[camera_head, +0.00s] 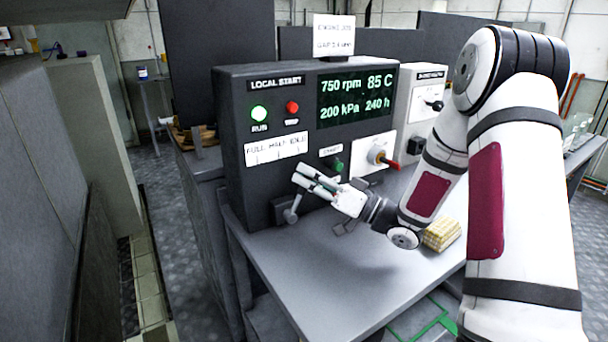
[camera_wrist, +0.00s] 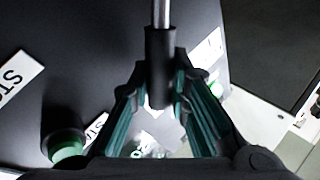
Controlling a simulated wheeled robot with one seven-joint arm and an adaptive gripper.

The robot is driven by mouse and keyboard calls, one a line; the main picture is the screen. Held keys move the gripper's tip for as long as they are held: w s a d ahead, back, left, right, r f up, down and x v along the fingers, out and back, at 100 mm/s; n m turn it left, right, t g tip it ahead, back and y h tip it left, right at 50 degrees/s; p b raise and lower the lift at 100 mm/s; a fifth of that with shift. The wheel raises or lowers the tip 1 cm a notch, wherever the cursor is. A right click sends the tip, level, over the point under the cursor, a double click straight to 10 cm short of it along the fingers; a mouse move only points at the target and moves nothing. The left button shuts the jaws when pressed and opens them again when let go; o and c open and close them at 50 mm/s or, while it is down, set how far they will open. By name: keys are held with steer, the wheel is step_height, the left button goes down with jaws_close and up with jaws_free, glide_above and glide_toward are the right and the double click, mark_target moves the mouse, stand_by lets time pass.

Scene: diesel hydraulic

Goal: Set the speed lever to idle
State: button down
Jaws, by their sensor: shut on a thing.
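The speed lever (camera_head: 295,203) is a metal rod on a dark mount low on the left of the console front. It leans to the right, below a white plate (camera_head: 276,150) that appears to read FULL, HALF, IDLE. In the wrist view, its black grip (camera_wrist: 160,65) sits between the green-lined fingers of my gripper (camera_wrist: 160,95). In the head view, my gripper (camera_head: 311,180) reaches in from the right and is shut on the lever, partly hiding its upper end.
The display (camera_head: 356,97) reads 750 rpm, 85 C, 200 kPa and 240 h. A yellow checked block (camera_head: 441,235) lies on the bench.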

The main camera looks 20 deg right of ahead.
steer(key=shift+d+f, duration=0.15)
steer(key=shift+d, duration=0.05)
stand_by(0.3)
steer(key=c, duration=1.5)
jaws_free()
steer(key=v, duration=0.7)
steer(key=shift+s+d+f, duration=0.1)
steer(key=shift+s, duration=0.1)
